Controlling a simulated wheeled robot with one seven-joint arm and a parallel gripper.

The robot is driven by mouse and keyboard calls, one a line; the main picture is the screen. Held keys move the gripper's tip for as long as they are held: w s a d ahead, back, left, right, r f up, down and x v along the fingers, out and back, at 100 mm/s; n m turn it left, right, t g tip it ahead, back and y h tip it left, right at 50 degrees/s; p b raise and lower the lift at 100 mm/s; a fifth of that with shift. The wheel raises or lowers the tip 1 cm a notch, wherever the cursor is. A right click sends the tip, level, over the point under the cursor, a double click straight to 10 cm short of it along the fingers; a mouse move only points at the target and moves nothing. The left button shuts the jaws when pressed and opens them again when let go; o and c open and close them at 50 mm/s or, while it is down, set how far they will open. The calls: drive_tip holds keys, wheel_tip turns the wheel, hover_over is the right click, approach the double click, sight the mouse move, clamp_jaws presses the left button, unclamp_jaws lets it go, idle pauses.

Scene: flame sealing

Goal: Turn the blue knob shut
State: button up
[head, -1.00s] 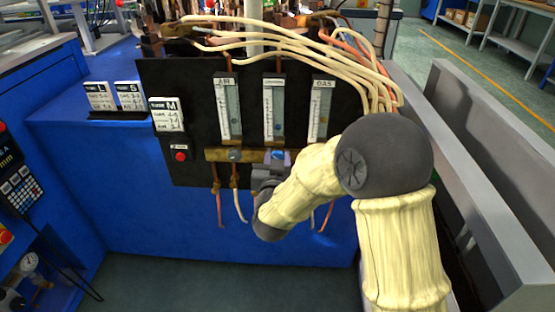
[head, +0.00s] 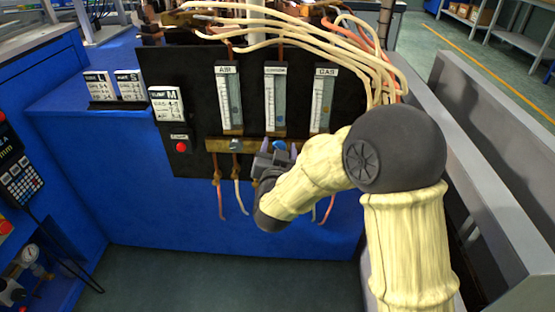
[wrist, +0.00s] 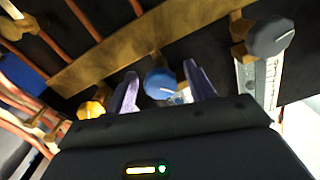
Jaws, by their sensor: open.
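The blue knob (head: 279,146) sits on the brass bar below the middle flow meter. It also shows in the wrist view (wrist: 161,84), with a pale line across its face. My gripper (head: 279,149) is open at the knob. In the wrist view, its two purple fingers (wrist: 161,70) stand apart, one on each side of the blue knob, with visible gaps. I cannot tell how deep the knob sits between them. My gripper's body hides the lower part of the knob in the head view.
A grey knob (wrist: 270,37) and an orange knob (wrist: 90,109) flank the blue one. The brass bar (wrist: 130,50) and copper tubes are close by. A red button (head: 181,146) is on the panel's left. Pale hoses (head: 340,50) arch above. A grey rail (head: 490,150) stands at the right.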

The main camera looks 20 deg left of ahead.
drive_tip(key=b+v, duration=0.3)
drive_tip(key=v, duration=1.4)
drive_tip(key=shift+s, duration=0.2)
drive_tip(key=shift+a, duration=0.1)
drive_tip(key=shift+w, duration=0.15)
